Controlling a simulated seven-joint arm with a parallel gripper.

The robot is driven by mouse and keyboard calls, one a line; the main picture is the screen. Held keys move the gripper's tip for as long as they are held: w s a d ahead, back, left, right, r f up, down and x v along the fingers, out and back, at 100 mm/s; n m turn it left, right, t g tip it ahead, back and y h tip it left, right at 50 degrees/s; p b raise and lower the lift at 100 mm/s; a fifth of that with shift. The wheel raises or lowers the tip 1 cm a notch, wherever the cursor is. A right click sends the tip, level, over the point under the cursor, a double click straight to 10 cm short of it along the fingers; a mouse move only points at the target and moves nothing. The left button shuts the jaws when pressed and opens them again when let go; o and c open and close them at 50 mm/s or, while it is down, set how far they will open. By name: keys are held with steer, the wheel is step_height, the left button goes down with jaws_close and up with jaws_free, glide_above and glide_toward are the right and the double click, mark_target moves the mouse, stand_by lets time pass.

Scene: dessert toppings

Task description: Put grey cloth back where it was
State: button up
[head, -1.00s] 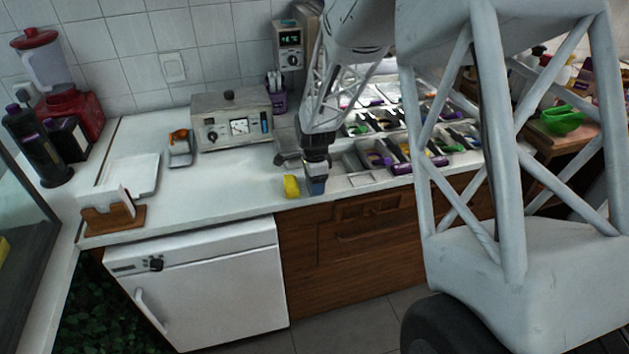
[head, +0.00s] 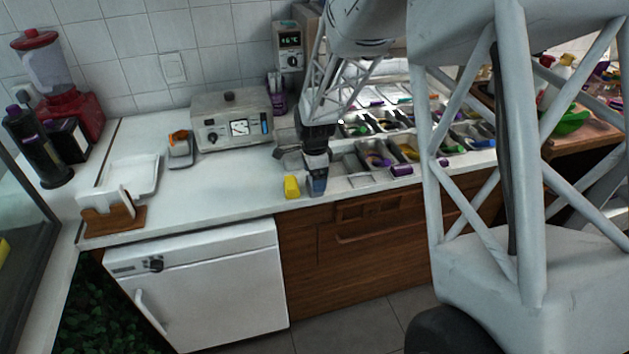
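My gripper (head: 317,180) points down at the front edge of the white counter, just right of a small yellow block (head: 292,187). A small blue-grey shape shows at its tip; I cannot tell whether it is the fingers, the grey cloth or another item. The finger opening is too small to make out. I cannot clearly pick out the grey cloth. A dark grey flat item (head: 287,154) lies on the counter just left of and behind my gripper, partly hidden by my arm; I cannot tell what it is.
Topping trays (head: 375,160) with scoops stand right of my gripper, with a purple item (head: 401,170) at their front. A metal appliance (head: 232,121) stands behind left. A napkin holder (head: 112,218) and a white tray (head: 134,174) are farther left. The counter's left middle is clear.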

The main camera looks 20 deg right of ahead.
step_height(320, 180, up, 9)
steer(key=shift+r, duration=0.2)
stand_by(0.3)
stand_by(0.3)
steer(key=s+a+r+n+t, duration=0.1)
steer(key=s+r+n, duration=0.35)
steer(key=s, duration=0.35)
steer(key=s+a+r+n, duration=0.1)
steer(key=s+r+n, duration=0.3)
steer(key=s+r, duration=0.3)
steer(key=s+r+n+t, duration=0.1)
steer(key=s+n, duration=0.8)
steer(key=s, duration=1.2)
steer(key=shift+a+r+t, duration=0.3)
steer(key=shift+a, duration=0.05)
